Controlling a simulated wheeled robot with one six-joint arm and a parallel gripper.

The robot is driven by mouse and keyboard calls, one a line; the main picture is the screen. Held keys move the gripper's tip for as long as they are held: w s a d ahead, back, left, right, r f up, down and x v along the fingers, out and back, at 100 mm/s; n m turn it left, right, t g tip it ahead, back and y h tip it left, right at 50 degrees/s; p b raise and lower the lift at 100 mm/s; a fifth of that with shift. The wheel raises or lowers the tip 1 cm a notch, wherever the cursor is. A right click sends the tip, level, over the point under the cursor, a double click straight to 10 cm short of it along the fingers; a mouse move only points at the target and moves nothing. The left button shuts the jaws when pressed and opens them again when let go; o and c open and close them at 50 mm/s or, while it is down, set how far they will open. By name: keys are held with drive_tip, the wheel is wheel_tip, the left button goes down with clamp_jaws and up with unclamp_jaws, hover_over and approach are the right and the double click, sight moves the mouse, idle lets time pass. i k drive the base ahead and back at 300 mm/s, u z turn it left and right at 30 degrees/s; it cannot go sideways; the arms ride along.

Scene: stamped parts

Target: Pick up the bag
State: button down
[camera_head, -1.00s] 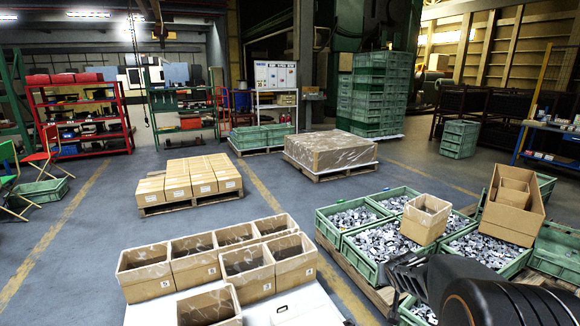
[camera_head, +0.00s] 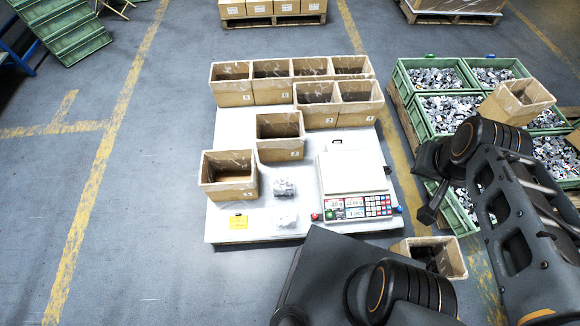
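A clump of grey stamped parts (camera_head: 284,187) lies on the white table, right of an open cardboard box; it may be in a clear bag. Just in front of it lies a pale, see-through bag-like thing (camera_head: 286,220), near the table's front edge. Which of the two is the bag I cannot tell. My gripper (camera_head: 430,205) seems to be the dark end of my arm at the right, beyond the scale and well apart from both. Its fingers are not clear, so I cannot see whether it is open or shut.
A scale (camera_head: 354,188) with a keypad stands right of the clump. Several open cardboard boxes line the back of the white table (camera_head: 232,130). A yellow note (camera_head: 238,222) lies at the front left. Green crates (camera_head: 400,80) of parts stand at right.

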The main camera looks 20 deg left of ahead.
sight(284, 216)
drive_tip(key=k, duration=0.5)
drive_tip(key=u, duration=0.5)
drive_tip(key=i, duration=0.35)
drive_tip(key=u, duration=1.4)
drive_tip(key=k, duration=0.4)
drive_tip(key=u, duration=0.85)
